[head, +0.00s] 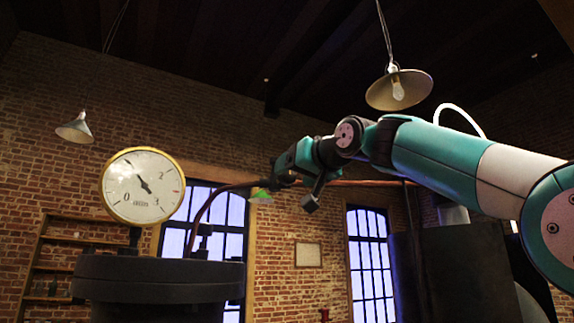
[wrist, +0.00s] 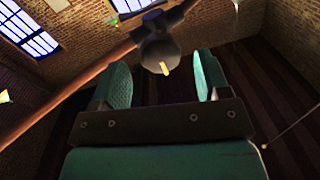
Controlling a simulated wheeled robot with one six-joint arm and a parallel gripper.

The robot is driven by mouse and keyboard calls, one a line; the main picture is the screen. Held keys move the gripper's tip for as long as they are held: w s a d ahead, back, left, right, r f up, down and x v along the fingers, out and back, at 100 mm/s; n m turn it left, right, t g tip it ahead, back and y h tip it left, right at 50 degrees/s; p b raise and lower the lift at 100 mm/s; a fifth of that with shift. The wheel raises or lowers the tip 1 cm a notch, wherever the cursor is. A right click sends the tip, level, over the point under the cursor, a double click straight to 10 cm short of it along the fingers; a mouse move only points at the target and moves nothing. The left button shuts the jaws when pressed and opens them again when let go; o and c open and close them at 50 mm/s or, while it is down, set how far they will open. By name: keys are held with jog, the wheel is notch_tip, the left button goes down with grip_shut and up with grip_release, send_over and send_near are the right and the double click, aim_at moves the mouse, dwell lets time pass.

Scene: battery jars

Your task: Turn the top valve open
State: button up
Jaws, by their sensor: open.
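A dark valve body (wrist: 160,45) with a short pale yellow stem or handle (wrist: 165,69) is in the upper middle of the wrist view, on a copper pipe (wrist: 85,93). My gripper (wrist: 163,75) is open. Its two teal-padded fingers stand left and right of the valve, with the yellow part in line with the gap between them. I cannot tell whether the fingers reach around it; no contact shows. In the head view, my gripper (head: 277,176) is by the copper pipe (head: 358,183), and the valve cannot be made out there.
A round pressure gauge (head: 143,186) stands above a dark lidded vessel (head: 160,280) at left. A large dark tank (head: 465,270) is at right, below my arm. Lamps hang above, one (head: 399,90) close over my arm. Brick walls and windows lie behind.

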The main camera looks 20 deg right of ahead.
aim_at(290, 174)
jog(key=shift+p+x, duration=0.65)
jog(key=shift+x, duration=1.1)
jog(key=c, duration=0.9)
